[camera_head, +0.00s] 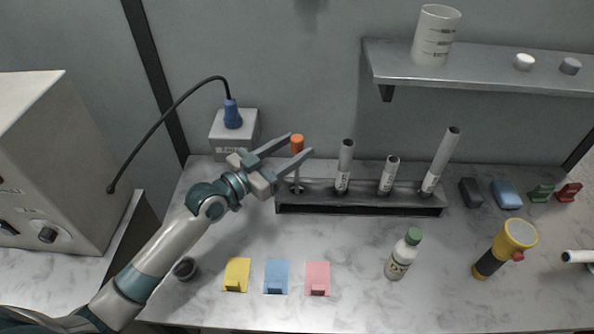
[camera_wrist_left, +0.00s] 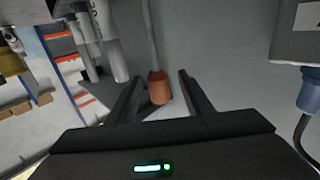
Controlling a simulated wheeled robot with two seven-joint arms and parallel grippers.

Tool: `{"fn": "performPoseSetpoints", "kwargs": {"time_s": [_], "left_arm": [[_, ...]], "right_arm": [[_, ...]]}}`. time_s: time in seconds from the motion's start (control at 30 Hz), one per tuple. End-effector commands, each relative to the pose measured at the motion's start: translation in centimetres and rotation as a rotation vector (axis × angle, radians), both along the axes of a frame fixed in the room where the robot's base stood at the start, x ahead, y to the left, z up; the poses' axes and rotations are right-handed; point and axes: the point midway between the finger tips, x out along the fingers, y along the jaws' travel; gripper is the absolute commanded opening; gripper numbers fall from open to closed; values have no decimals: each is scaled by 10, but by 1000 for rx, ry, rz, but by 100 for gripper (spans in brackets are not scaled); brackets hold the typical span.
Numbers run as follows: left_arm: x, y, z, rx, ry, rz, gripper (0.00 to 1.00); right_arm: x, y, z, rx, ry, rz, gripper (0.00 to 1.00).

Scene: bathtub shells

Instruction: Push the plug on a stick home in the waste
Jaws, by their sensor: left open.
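An orange-topped upright stick (camera_head: 297,144), the one thing here like a plug on a stick, stands at the left end of a dark rack (camera_head: 360,208). My left gripper (camera_head: 299,145) is open, with its fingers on either side of the orange top. In the left wrist view the orange end (camera_wrist_left: 159,88) sits between the two spread fingers, with gaps on both sides, and the grey stick runs away from it. The stick's lower end is hard to make out, and no waste opening can be told apart. My right gripper is not in view.
Labelled tubes (camera_head: 345,168) stand in the rack just right of the stick. A grey box with a blue plug and cable (camera_head: 232,116) is close behind my left gripper.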

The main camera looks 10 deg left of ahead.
Motion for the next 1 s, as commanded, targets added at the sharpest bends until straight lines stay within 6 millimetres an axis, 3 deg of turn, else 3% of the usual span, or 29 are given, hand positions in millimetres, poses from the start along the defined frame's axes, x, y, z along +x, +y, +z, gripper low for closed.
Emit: {"fn": "performPoseSetpoints", "kwargs": {"time_s": [0.23,0.6,1.0], "left_arm": [[6,-5,0,-2,-1,0,46],[40,-29,1,-1,0,1,46],[42,-31,1,0,0,0,46]], "right_arm": [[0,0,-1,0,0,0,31],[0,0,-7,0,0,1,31],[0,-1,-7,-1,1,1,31]]}}
